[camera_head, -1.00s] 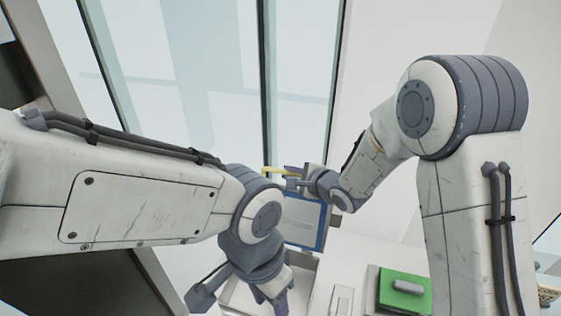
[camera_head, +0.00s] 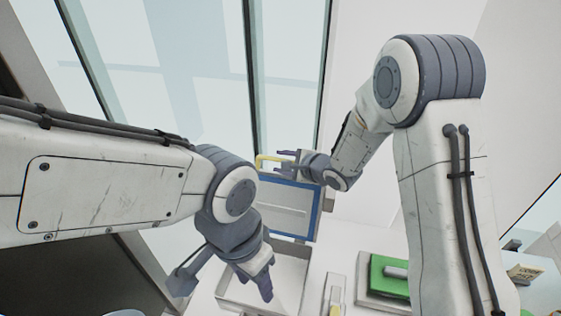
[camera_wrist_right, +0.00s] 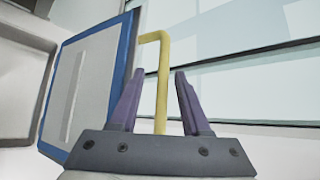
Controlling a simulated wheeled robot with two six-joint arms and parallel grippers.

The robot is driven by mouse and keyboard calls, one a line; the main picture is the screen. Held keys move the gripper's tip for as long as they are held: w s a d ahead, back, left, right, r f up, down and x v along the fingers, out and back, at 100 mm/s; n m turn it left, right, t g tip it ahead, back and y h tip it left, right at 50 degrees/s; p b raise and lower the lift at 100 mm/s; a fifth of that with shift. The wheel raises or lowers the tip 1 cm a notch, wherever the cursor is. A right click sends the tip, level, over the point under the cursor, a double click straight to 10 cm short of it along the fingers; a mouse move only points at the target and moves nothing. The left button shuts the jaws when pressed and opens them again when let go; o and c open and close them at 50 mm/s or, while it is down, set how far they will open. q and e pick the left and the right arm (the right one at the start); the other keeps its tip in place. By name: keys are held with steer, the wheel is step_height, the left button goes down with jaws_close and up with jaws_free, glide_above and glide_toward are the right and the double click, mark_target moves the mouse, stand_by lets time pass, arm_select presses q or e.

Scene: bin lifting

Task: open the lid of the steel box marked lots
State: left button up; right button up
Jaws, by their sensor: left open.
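The steel box (camera_head: 232,290) stands open at the bottom of the head view, and any marking on it is not legible. Its lid (camera_head: 283,209), pale with a blue border and a yellow handle (camera_head: 262,160), stands raised at the back of the box. In the right wrist view the lid (camera_wrist_right: 88,85) is at the left and the handle (camera_wrist_right: 162,85) passes between the fingers. My right gripper (camera_head: 285,160) is open around the handle, with gaps on both sides. My left gripper (camera_head: 258,280) is open and empty over the box, partly hiding its inside.
A green-topped object (camera_head: 388,278) with a grey piece on it lies on the white surface right of the box. A small pale item (camera_head: 335,295) lies between them. A tall window (camera_head: 190,90) and a white wall (camera_head: 410,25) stand behind.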

steer(key=shift+d, duration=0.2)
steer(key=shift+s+d+r, duration=0.2)
steer(key=shift+s+r, duration=0.05)
steer(key=shift+s, duration=0.05)
steer(key=b+v, duration=0.2)
steer(key=v, duration=0.7)
steer(key=shift+s+d, duration=0.2)
steer(key=shift+s, duration=0.05)
